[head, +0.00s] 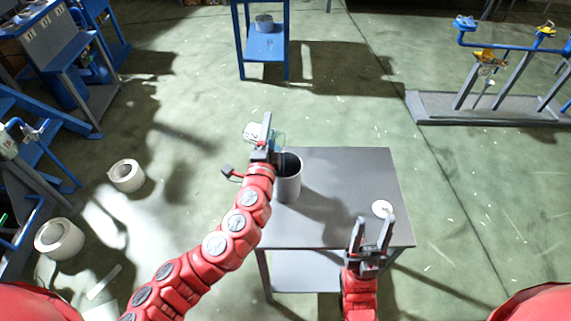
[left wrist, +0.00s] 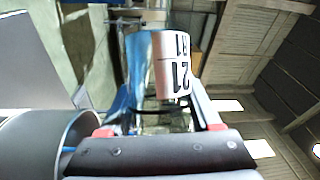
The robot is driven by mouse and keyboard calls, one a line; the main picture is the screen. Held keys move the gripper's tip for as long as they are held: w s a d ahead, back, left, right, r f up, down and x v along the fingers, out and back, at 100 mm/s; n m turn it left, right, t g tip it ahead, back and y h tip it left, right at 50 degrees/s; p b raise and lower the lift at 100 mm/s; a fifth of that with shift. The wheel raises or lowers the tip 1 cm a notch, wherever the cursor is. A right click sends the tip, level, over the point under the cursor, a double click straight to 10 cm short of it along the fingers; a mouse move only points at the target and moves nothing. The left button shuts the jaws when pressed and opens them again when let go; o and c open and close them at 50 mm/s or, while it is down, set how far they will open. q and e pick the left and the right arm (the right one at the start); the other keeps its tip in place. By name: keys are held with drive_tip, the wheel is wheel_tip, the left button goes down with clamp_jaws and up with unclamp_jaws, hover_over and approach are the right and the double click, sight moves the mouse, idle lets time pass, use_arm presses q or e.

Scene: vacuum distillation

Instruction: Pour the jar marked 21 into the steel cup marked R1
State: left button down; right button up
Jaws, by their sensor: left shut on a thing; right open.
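The glass jar (head: 277,142) is held by my left gripper (head: 264,146) above the far left edge of the grey table. Its white label, marked 21, shows in the left wrist view (left wrist: 174,72), where the jar (left wrist: 146,85) sits between the fingers and looks tilted. My left gripper is shut on it. The steel cup (head: 289,182) stands upright on the table, just below and right of the gripper; its rim also shows at the left of the left wrist view (left wrist: 45,135). I cannot read a mark on the cup. My right gripper (head: 372,226) is open and empty over the table's near right part.
The grey table (head: 350,178) is mostly bare, with a white round piece (head: 382,208) near its right side. White rolls (head: 127,176) lie on the floor at left. A blue stand (head: 263,45) is behind, and a blue-piped rig (head: 490,105) is at far right.

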use_arm(q)
drive_tip(key=shift+s+d+r+m+t+b, duration=0.15)
drive_tip(key=shift+r+m+t+b, duration=0.15)
drive_tip(key=shift+m+b, duration=0.45)
idle(0.6)
